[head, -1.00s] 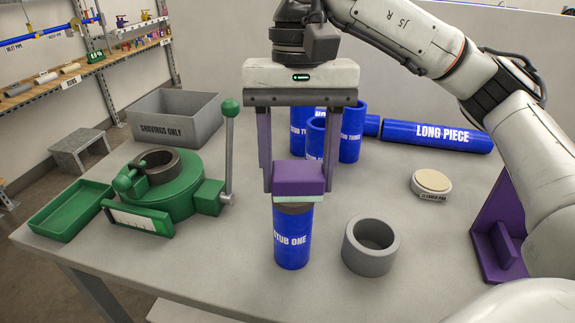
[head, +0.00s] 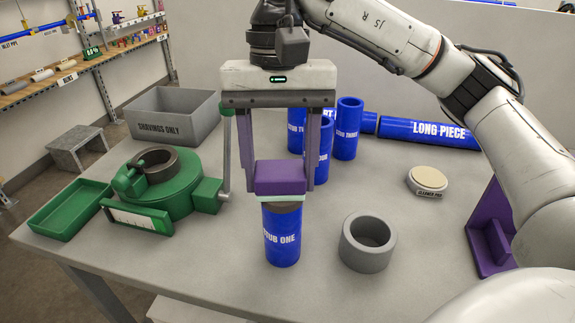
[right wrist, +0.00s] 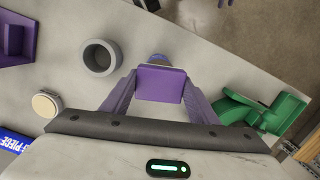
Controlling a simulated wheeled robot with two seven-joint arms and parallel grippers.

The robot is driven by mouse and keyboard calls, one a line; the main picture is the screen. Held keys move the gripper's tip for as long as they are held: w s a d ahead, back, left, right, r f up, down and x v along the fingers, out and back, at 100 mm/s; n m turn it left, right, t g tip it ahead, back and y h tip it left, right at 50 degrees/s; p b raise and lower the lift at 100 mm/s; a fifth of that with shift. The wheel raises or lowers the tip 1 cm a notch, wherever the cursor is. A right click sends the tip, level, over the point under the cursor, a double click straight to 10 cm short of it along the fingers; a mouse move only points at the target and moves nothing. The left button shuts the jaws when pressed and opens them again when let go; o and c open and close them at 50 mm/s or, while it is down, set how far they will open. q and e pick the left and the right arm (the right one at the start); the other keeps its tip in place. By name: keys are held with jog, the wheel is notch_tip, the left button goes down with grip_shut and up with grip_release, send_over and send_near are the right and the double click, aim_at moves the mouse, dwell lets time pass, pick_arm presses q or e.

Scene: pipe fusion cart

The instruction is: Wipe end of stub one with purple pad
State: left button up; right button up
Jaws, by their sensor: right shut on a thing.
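Stub one (head: 282,238) is a blue pipe piece standing upright on the table, with a dark grey band at its top end. My right gripper (head: 281,180) is shut on the purple pad (head: 279,177), a purple block with a pale green underside. The pad sits right over the top end of stub one and appears to touch it. In the right wrist view the pad (right wrist: 161,84) is between the fingers, and a little of stub one (right wrist: 158,59) shows behind it; the rest is hidden. My left gripper is not in view.
A grey ring (head: 367,243) stands right of stub one, and a cleaner pot (head: 427,181) lies farther right. The green tool (head: 165,188) with its lever is left. Other blue stubs (head: 347,128) and the long piece (head: 428,133) are behind. A purple stand (head: 490,235) is at right.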

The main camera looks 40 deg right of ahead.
aim_at(302, 169)
jog(key=shift+s+d, duration=0.9)
jog(key=shift+d, duration=0.3)
jog(key=shift+w+a+p, duration=0.5)
jog(key=shift+w+a, duration=0.4)
jog(key=shift+a, duration=0.3)
jog(key=shift+s+d, duration=0.9)
jog(key=shift+d, duration=0.3)
jog(key=shift+w+a+p, duration=0.45)
jog(key=shift+w+a, duration=0.45)
jog(key=shift+a, duration=0.3)
jog(key=shift+s+d+f, duration=0.1)
jog(key=shift+s+d, duration=0.35)
jog(key=shift+d, duration=0.15)
